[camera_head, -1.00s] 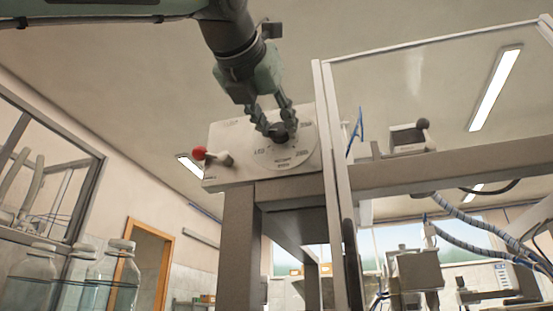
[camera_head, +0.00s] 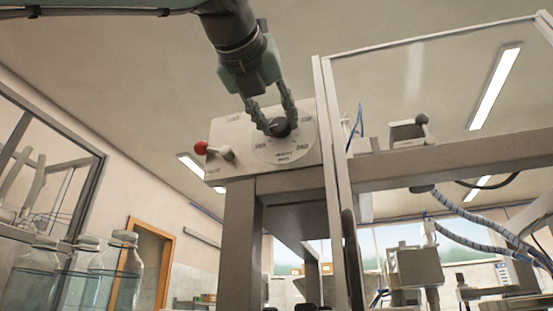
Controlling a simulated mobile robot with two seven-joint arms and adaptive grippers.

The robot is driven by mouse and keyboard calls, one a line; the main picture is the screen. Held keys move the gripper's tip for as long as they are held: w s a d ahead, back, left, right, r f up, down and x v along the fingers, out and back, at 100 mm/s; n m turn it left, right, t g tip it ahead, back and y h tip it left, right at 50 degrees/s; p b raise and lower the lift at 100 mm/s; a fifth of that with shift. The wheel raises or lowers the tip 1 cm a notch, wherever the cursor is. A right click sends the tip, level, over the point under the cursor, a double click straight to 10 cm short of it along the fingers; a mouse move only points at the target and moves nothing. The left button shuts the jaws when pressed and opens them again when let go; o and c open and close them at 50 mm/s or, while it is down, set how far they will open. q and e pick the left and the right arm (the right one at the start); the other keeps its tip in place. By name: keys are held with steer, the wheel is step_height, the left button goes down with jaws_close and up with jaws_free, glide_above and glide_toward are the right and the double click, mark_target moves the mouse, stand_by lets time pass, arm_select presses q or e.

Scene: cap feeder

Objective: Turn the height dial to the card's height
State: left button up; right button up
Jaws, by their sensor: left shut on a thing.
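The height dial is a pale round disc (camera_head: 298,149) with printed marks and a dark knob (camera_head: 281,127) at its middle. It sits on a light panel (camera_head: 222,134) on top of a grey frame. My left gripper (camera_head: 279,127) comes down from above, its two fingers closed on the dark knob. The fingers hide part of the knob and the disc's upper left. Some printed numbers show on the disc, but they are small and hard to read. The card is not something I can make out. My right gripper is not in view.
A red-knobbed lever (camera_head: 201,147) sticks out at the panel's left. A clear guard with a pale frame post (camera_head: 335,170) stands close right of the dial. Glass bottles (camera_head: 115,265) stand at the lower left. Hoses (camera_head: 480,225) hang at the right.

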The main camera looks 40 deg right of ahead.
arm_select(q)
steer(key=o, duration=1.2)
steer(key=shift+c, duration=0.2)
steer(key=v, duration=1.2)
